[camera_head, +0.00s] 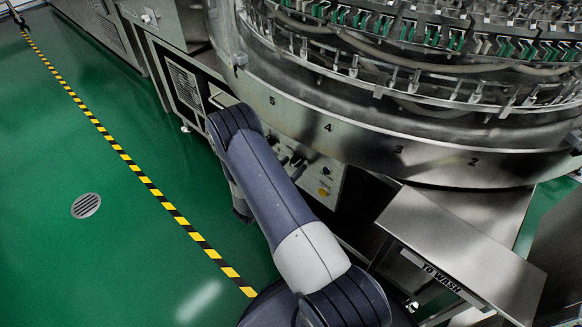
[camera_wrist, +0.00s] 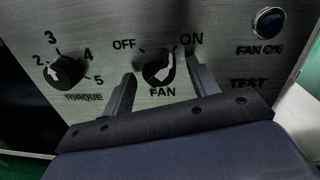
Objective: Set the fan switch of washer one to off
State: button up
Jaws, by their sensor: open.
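The fan switch (camera_wrist: 158,68) is a round black knob with a white pointer, on a brushed metal panel in the wrist view. Its pointer leans up and right, towards the ON label (camera_wrist: 191,39); the OFF label (camera_wrist: 124,44) is at its upper left. My gripper (camera_wrist: 161,72) is open, with one finger on each side of the knob. I cannot tell whether the fingers touch it. In the head view the control panel (camera_head: 322,187) shows beside my arm, which covers part of it; the fan switch cannot be made out there.
The large round washer (camera_head: 400,150) overhangs the panel. A metal TO WASH shelf (camera_head: 460,250) stands at right. Green floor (camera_head: 130,250) is open at left.

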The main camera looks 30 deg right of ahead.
jog(key=shift+c, duration=0.6)
jog(key=c, duration=0.9)
jog(key=shift+n, duration=0.4)
jog(key=n, duration=0.8)
jog(key=n+g+p, duration=0.1)
jog(key=n, duration=0.3)
jog(key=shift+r, duration=0.25)
jog(key=shift+n+g, duration=0.3)
jog(key=shift+n, duration=1.9)
